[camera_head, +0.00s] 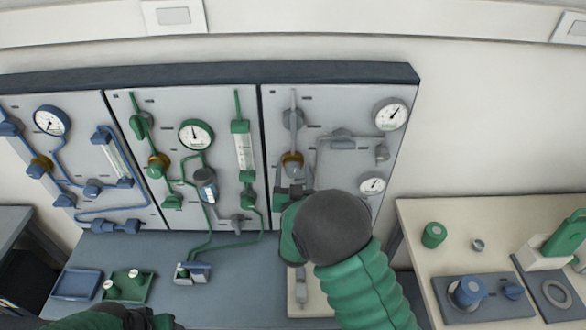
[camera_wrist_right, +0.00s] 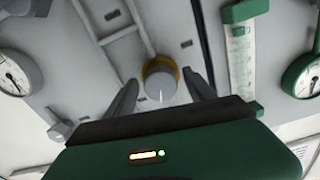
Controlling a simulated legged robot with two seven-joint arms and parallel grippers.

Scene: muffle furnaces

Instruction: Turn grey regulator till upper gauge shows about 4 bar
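The grey regulator (camera_head: 292,160), a round knob with a brass ring behind it, is on the right-hand grey panel. In the right wrist view the knob (camera_wrist_right: 160,82) shows a white mark on its face. The upper gauge (camera_head: 390,115) has its needle toward the upper right; its scale is too small to read. The lower gauge (camera_head: 373,185) is below it. My right gripper (camera_head: 290,190) is just below the regulator; in the right wrist view its open fingers (camera_wrist_right: 161,95) are apart on either side of the knob. My left gripper (camera_head: 130,318) shows only partly at the bottom edge.
Green (camera_head: 196,134) and blue (camera_head: 51,121) gauges with pipes and valves fill the panels to the left. A small green tray (camera_head: 145,292) and a blue tray (camera_head: 78,284) lie on the bench. A white table (camera_head: 455,219) with green and blue items is at right.

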